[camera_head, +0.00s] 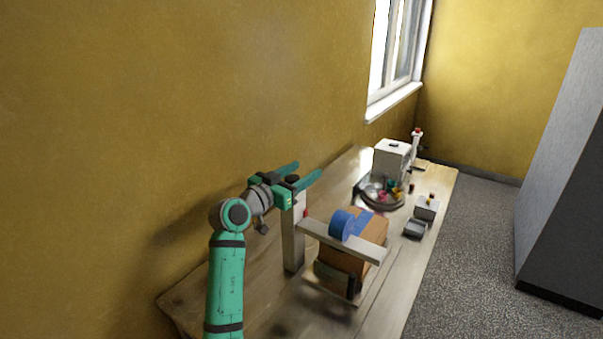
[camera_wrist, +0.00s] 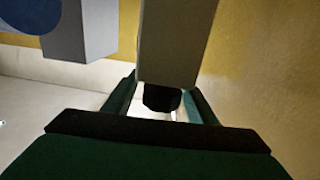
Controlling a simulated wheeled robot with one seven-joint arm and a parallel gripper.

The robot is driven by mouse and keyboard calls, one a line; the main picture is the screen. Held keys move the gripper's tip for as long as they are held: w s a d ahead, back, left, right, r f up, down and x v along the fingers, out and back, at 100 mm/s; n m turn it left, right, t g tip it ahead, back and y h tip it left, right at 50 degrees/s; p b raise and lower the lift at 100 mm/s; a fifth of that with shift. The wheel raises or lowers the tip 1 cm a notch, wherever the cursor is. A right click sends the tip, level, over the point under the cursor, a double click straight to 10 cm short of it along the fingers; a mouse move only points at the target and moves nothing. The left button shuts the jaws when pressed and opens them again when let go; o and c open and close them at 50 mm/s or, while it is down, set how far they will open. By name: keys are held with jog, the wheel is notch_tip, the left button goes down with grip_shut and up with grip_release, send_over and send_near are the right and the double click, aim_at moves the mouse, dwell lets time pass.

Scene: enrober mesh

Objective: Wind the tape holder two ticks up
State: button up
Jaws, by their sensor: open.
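The tape holder has an upright pale post (camera_head: 292,240) with a horizontal pale arm (camera_head: 345,243) that carries a blue tape roll (camera_head: 342,224). The arm reaches to the right over a brown box (camera_head: 370,230). My green gripper (camera_head: 308,171) is at the top of the post, its fingers pointing right. In the wrist view the open fingers (camera_wrist: 160,100) stand either side of a dark knob (camera_wrist: 162,97) at the end of the beige post (camera_wrist: 178,40). I cannot tell whether they touch it. The blue roll (camera_wrist: 30,12) shows at the upper left.
The wooden table (camera_head: 390,300) runs along the yellow wall. Farther back stand a white machine (camera_head: 390,160), a round tray (camera_head: 372,201) of coloured items, and small grey boxes (camera_head: 426,209). A grey cabinet (camera_head: 565,170) stands across the floor at right.

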jog(key=c, duration=1.1)
jog(key=shift+o, duration=0.2)
jog(key=shift+y, duration=0.3)
jog(key=shift+w+a+n+t+y, duration=0.15)
jog(key=shift+a+n+t+y, duration=0.15)
jog(key=shift+n+t+y, duration=0.6)
jog(key=shift+w+a+n+t+y, duration=0.1)
jog(key=shift+a+n+t+y, duration=0.3)
jog(key=shift+n+y, duration=1)
jog(key=shift+w+a+n+t+y, duration=0.2)
jog(key=shift+n+t+y, duration=0.5)
jog(key=shift+y, duration=0.9)
jog(key=o, duration=1.1)
jog(key=shift+c, duration=0.2)
